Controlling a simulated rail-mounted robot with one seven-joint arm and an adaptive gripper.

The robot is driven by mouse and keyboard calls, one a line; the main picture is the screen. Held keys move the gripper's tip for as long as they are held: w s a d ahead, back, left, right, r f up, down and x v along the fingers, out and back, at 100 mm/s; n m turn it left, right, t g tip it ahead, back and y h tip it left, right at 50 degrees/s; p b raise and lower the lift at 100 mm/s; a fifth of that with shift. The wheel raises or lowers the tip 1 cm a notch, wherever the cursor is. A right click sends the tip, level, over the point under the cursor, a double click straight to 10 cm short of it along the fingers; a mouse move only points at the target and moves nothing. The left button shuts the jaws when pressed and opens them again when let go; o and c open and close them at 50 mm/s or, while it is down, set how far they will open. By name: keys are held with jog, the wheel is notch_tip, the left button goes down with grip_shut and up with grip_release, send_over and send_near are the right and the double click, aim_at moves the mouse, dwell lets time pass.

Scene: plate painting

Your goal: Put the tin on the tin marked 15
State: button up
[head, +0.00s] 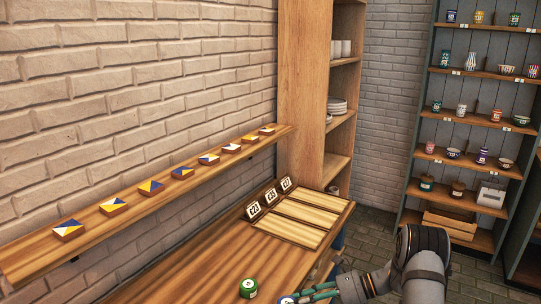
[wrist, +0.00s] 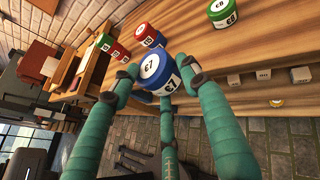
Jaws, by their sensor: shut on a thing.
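In the head view the gripper (head: 318,293) is at the bottom edge, with the tin (head: 287,300) partly cut off. A green tin (wrist: 222,12) stands on the wooden bench at the upper right of the wrist view. A red tin (wrist: 146,32) stands behind the held tin. A cluster of red and green tins (wrist: 116,48) is at the left. I cannot make out a 15 on any tin.
The wooden bench (head: 185,280) carries three pale panels (head: 300,212) with number cards (head: 269,195) behind them. A wall ledge (head: 140,200) holds several patterned tiles. A shelf of pottery (head: 470,110) stands at the right.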

jog(key=shift+s+d+m+t+h, duration=0.7)
jog(key=shift+s+d+m+t, duration=1.65)
jog(key=shift+s, duration=2.05)
jog(key=shift+s+d+m+t+h, duration=0.7)
jog(key=shift+s+d+m+t, duration=0.8)
jog(key=shift+s+d, duration=2.25)
jog(key=w+a+n+g+y, duration=0.1)
jog(key=w+a+n+g, duration=0.1)
jog(key=w+a, duration=0.2)
jog(key=w+a+n+g+y, duration=0.1)
jog(key=w+a+n+g, duration=0.1)
jog(key=w+a, duration=0.3)
jog(key=w+a+r+n+g+y, duration=0.1)
jog(key=w+a+n+g, duration=0.2)
jog(key=w, duration=0.6)
jog(key=shift+w+a, duration=0.2)
jog(key=shift+a, duration=0.45)
jog(key=w+r+m+t+h, duration=0.1)
jog(key=w+r+m+t, duration=0.3)
jog(key=w, duration=0.4)
jog(key=shift+w+d+r+t, duration=0.2)
jog(key=shift+d+r+t, duration=0.15)
jog(key=shift+t, duration=0.1)
